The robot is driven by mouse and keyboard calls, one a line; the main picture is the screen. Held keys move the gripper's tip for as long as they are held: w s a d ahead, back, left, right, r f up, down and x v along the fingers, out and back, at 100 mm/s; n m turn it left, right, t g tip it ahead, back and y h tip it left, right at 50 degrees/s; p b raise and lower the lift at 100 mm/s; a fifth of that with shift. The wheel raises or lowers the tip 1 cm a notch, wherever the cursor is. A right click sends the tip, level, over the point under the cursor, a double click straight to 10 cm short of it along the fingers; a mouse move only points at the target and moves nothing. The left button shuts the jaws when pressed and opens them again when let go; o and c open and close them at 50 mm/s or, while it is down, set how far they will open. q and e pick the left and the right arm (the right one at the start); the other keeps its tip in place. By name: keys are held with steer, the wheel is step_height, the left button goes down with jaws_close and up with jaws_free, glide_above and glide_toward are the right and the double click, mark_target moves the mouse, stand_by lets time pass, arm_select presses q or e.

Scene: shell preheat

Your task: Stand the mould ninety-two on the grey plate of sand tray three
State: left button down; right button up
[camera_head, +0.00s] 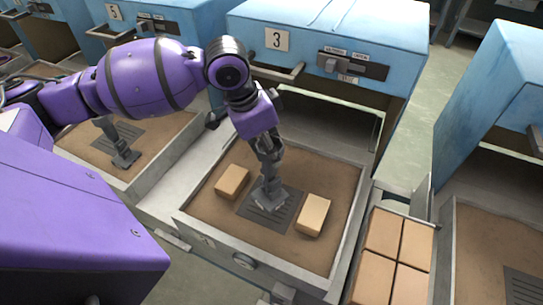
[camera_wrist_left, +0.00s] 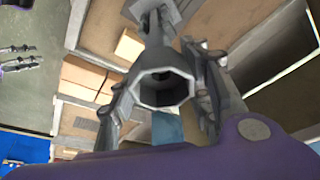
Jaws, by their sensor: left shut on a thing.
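My left gripper (camera_head: 268,152) reaches down over sand tray three (camera_head: 340,250) and is shut on a grey metal mould (camera_head: 270,195). The mould is about upright, its lower part over the grey slotted plate (camera_head: 285,212). It seems to rest on the plate, but I cannot be sure there is no small gap. In the left wrist view the mould's many-sided open end (camera_wrist_left: 165,90) faces the camera between the two fingers. No number on the mould can be read.
Two tan blocks, one left (camera_head: 232,182) and one right (camera_head: 313,215), lie on the sand beside the plate. A crate of tan blocks (camera_head: 401,257) stands right of the tray. The blue oven marked 3 (camera_head: 320,40) is behind; another tray (camera_head: 85,170) lies left.

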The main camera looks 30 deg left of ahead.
mark_target(270, 175)
arm_select(q)
steer(key=shift+w+a+f, duration=0.2)
steer(key=shift+w+f, duration=0.3)
steer(key=shift+f, duration=0.1)
steer(key=shift+w+a+f, duration=0.15)
steer(key=shift+w+f, duration=0.35)
steer(key=shift+f, duration=0.05)
step_height(270, 175, down, 4)
steer(key=shift+w+a+r, duration=0.1)
steer(key=shift+w+r, duration=0.05)
steer(key=shift+r, duration=0.1)
steer(key=c, duration=0.9)
jaws_free()
steer(key=shift+f, duration=0.1)
